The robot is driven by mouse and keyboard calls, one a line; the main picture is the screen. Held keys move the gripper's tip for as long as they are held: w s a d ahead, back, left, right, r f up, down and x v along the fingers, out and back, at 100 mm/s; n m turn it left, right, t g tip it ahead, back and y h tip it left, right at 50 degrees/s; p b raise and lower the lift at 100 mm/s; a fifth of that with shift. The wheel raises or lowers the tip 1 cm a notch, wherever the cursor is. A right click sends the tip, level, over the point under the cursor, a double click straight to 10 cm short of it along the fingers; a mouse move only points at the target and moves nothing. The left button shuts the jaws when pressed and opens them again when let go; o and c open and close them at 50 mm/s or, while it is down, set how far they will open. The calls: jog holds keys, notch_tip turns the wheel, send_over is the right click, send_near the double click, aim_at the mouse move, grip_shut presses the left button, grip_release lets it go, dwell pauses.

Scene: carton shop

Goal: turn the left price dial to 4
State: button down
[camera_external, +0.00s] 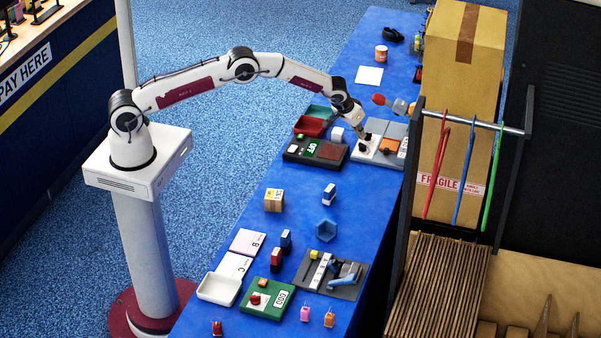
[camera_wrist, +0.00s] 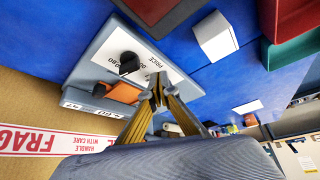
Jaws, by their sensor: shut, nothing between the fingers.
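A light grey panel (camera_external: 374,158) with a white face stands on the blue counter near the far end. In the wrist view the panel (camera_wrist: 97,49) bears the word PRICE, printed numbers and a round black dial (camera_wrist: 129,62). The dial's exact setting is too small to read. I cannot tell whether a second dial is hidden. My gripper (camera_external: 361,139) is over the panel in the external view. In the wrist view my gripper (camera_wrist: 158,96) is shut and empty, its tips beside the dial, with a gap between them in the picture.
An orange block (camera_wrist: 122,92) is beside the dial on the panel. A white cube (camera_external: 337,134), a dark panel (camera_external: 313,160) and red and green trays (camera_external: 309,127) are to the left. A tall carton (camera_external: 465,60) and a hanging rail (camera_external: 475,122) stand to the right.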

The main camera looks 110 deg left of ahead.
jog(key=shift+s+d, duration=0.2)
jog(key=shift+d, duration=0.15)
dwell(0.4)
jog(key=shift+r, duration=0.15)
jog(key=shift+r, duration=2.85)
